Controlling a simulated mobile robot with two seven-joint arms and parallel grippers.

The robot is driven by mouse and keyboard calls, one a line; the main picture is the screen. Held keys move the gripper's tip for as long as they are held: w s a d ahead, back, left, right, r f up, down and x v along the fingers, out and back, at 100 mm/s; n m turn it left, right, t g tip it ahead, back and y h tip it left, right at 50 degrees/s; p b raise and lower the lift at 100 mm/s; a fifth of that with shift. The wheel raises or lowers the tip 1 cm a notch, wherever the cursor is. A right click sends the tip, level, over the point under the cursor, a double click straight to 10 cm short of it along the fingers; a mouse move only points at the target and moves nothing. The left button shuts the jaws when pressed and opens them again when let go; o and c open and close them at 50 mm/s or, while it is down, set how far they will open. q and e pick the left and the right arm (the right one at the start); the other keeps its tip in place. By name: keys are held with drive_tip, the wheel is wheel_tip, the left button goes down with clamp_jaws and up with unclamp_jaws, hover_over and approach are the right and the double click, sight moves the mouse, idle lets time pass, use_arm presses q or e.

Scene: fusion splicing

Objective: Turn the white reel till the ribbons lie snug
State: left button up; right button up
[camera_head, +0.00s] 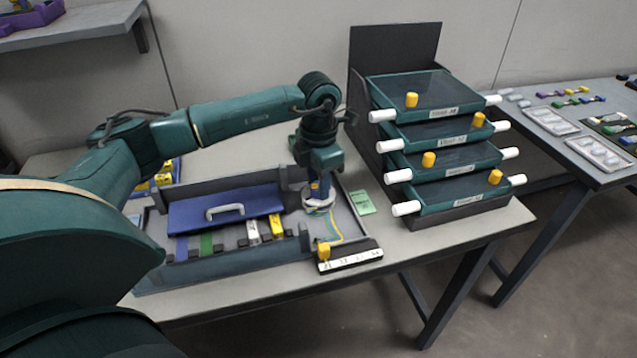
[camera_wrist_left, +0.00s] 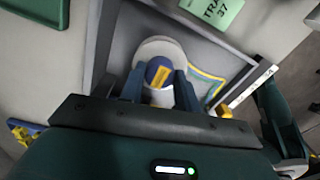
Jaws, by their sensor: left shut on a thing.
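The white reel (camera_head: 305,203) sits in the right part of a grey tray, and it also shows in the left wrist view (camera_wrist_left: 152,47). My left gripper (camera_head: 319,188) points down over it. In the left wrist view its two fingers (camera_wrist_left: 160,80) are shut on the reel's blue knob (camera_wrist_left: 153,66), which has a yellow stripe. Yellow and blue ribbons (camera_head: 336,238) run in a loose curve beside the reel toward the tray's front right; they show in the left wrist view (camera_wrist_left: 207,84). The fingers hide part of the reel.
The grey tray (camera_head: 215,262) holds a blue lid with a grey handle (camera_head: 226,211) and several coloured strips. A green card (camera_head: 362,203) lies to its right. A rack of stacked teal drawers (camera_head: 440,150) stands at the right. A second table (camera_head: 590,170) stands beyond.

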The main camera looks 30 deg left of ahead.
use_arm(q)
drive_tip(key=shift+m+b, duration=0.4)
drive_tip(key=shift+m, duration=1.5)
drive_tip(key=shift+r, duration=0.1)
drive_tip(key=o, duration=1)
wheel_tip(320, 180, up, 13)
drive_tip(key=shift+r, duration=0.1)
